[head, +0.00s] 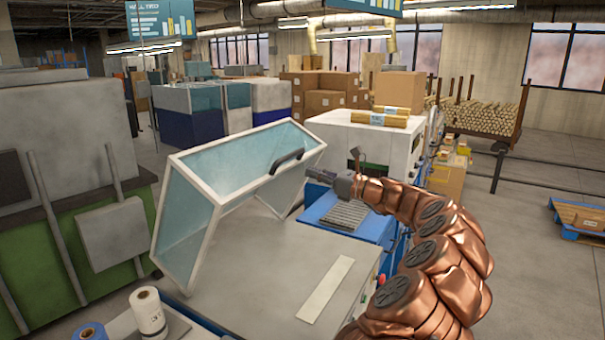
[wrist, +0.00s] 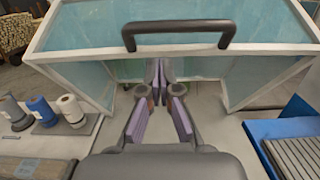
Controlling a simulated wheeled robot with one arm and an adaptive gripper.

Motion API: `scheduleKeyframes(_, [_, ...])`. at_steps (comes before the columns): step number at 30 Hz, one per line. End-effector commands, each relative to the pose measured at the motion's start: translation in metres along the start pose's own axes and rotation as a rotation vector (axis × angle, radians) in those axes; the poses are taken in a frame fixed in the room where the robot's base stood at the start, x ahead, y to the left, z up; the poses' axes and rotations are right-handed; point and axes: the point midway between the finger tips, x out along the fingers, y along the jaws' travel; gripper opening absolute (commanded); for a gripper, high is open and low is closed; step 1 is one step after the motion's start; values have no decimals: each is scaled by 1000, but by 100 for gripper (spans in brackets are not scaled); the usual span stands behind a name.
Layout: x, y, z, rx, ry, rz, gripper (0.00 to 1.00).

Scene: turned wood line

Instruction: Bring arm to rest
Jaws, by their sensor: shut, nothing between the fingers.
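My arm, copper-coloured, reaches up from the bottom right in the head view. My gripper (head: 318,180) is at its end, in front of the right side of a clear-panelled hood (head: 205,215) with a white frame. In the wrist view my gripper (wrist: 159,75) is shut and empty, its fingers together below the hood's dark handle (wrist: 180,27). The handle also shows in the head view (head: 287,160). The gripper does not hold the handle. The hood stands tilted up over a grey worktop (head: 270,275).
A pale strip (head: 325,290) lies on the worktop. A blue unit with a ribbed grey plate (head: 346,214) is right of the hood. Spools (head: 148,314) stand at the front left. A white machine (head: 365,140) stands behind. Open floor (head: 540,260) lies to the right.

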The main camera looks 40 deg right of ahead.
Motion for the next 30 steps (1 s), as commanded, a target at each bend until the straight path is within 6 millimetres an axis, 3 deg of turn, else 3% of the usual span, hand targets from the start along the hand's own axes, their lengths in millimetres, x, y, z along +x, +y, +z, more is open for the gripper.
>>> scheduleKeyframes(1, [-13,-2,-2,-2,0,-6,0])
scheduleKeyframes(6, [-40,-2,4,0,2,-4,0])
scheduleKeyframes(16, [-61,-1,11,1,4,-2,0])
scheduleKeyframes(24, [-54,8,12,-10,10,19,0])
scheduleKeyframes(26, [-43,20,13,-32,21,49,0])
scheduleKeyframes(30, [-5,76,16,-130,66,177,0])
